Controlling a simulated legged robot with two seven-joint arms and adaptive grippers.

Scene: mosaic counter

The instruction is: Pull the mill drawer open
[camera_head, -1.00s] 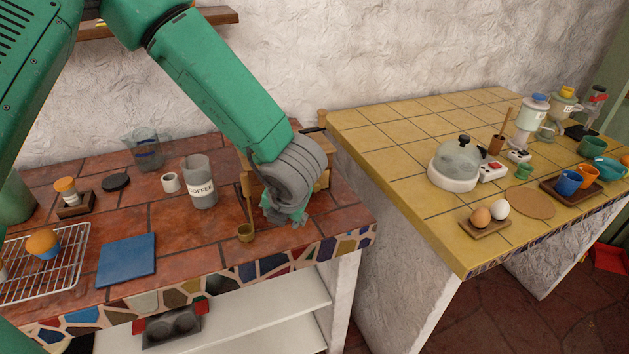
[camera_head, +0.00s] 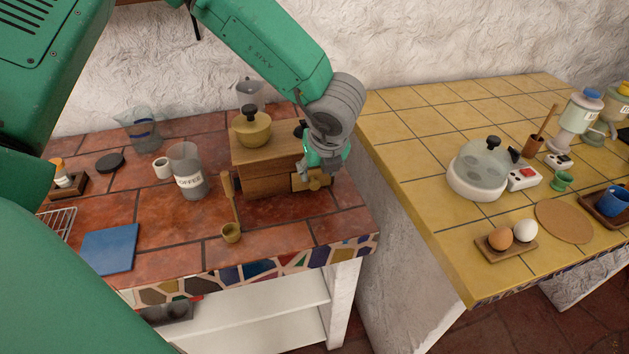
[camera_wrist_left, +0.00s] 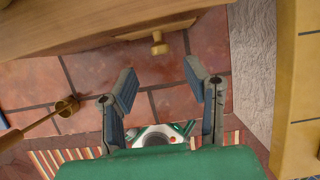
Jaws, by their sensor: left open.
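The wooden mill (camera_head: 262,166), with a brass bowl and black knob on top, stands on the red-tiled counter. Its lighter drawer front (camera_head: 298,182) shows low at its right side, partly behind my left gripper (camera_head: 324,166). In the left wrist view, the mill's underside and edge (camera_wrist_left: 60,32) fill the top, and the brass drawer knob (camera_wrist_left: 159,47) sticks out. My left gripper (camera_wrist_left: 158,78) is open and empty there. Its fingertips are apart from the knob, which lies ahead and roughly between them. I cannot tell whether the drawer is fully closed. My right gripper is out of view.
A COFFEE jar (camera_head: 188,172), white cup (camera_head: 161,168) and blue board (camera_head: 109,249) are further left. Bare tiles lie in front of the mill. The yellow counter (camera_head: 420,190) stands to the right across a gap.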

